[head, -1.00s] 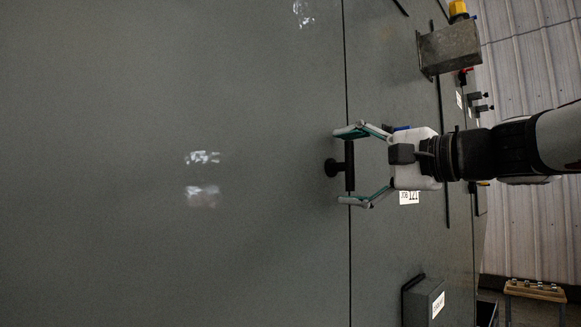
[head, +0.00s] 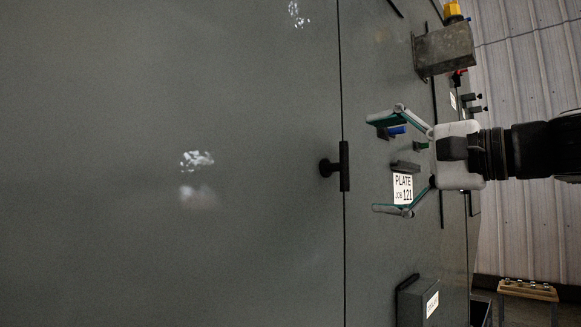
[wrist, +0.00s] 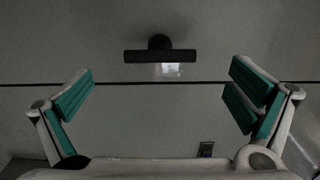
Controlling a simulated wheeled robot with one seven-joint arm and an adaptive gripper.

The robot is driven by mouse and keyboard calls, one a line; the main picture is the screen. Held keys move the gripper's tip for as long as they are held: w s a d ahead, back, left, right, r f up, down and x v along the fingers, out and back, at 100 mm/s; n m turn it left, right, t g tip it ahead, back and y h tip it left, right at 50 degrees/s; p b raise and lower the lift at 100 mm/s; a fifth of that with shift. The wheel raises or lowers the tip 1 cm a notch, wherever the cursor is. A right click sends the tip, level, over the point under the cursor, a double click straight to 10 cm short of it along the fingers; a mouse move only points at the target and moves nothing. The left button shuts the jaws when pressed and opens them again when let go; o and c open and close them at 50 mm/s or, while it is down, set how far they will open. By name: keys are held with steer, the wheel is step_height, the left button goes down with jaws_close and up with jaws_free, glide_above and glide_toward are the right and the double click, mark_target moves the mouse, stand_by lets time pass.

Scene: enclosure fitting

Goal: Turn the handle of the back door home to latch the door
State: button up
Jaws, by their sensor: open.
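The door (head: 150,110) is a large grey panel filling the left of the head view. Its dark T-shaped handle (head: 344,166) sits at the door's right edge, with its bar lying along the vertical seam. In the wrist view the handle (wrist: 160,56) is ahead, above the seam line, with its bar parallel to that line. My gripper (head: 388,164) is open and empty, to the right of the handle and clear of it. In the wrist view its teal-padded fingers (wrist: 160,95) are spread wide on either side, nearer than the handle.
Right of the seam, a white label reading PLATE JOB 121 (head: 403,188) shows between my fingers. A metal box (head: 444,50) juts out above, and a grey box (head: 417,300) below. A small wooden stand (head: 527,290) is at the lower right.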

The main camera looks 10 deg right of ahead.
steer(key=v, duration=0.5)
steer(key=shift+s+d, duration=0.2)
steer(key=shift+s, duration=0.15)
steer(key=s+a+f+n+g+h, duration=0.25)
steer(key=s+a+f+g, duration=0.3)
steer(key=f, duration=0.65)
steer(key=s+a+f+n+g+h, duration=0.1)
steer(key=s+a+f+n+g, duration=0.5)
steer(key=f, duration=0.6)
steer(key=s+d+f+n+g+h, duration=0.2)
steer(key=s+d+f+g+h, duration=0.15)
steer(key=s+f+h, duration=0.6)
step_height(320, 180, up, 19)
steer(key=s+d+t+y+p, duration=0.1)
steer(key=t+p, duration=0.3)
steer(key=p, duration=1.8)
steer(key=shift+s+d+t+y, duration=0.25)
steer(key=shift+t+y, duration=0.05)
steer(key=shift+y, duration=0.4)
steer(key=shift+n, duration=0.25)
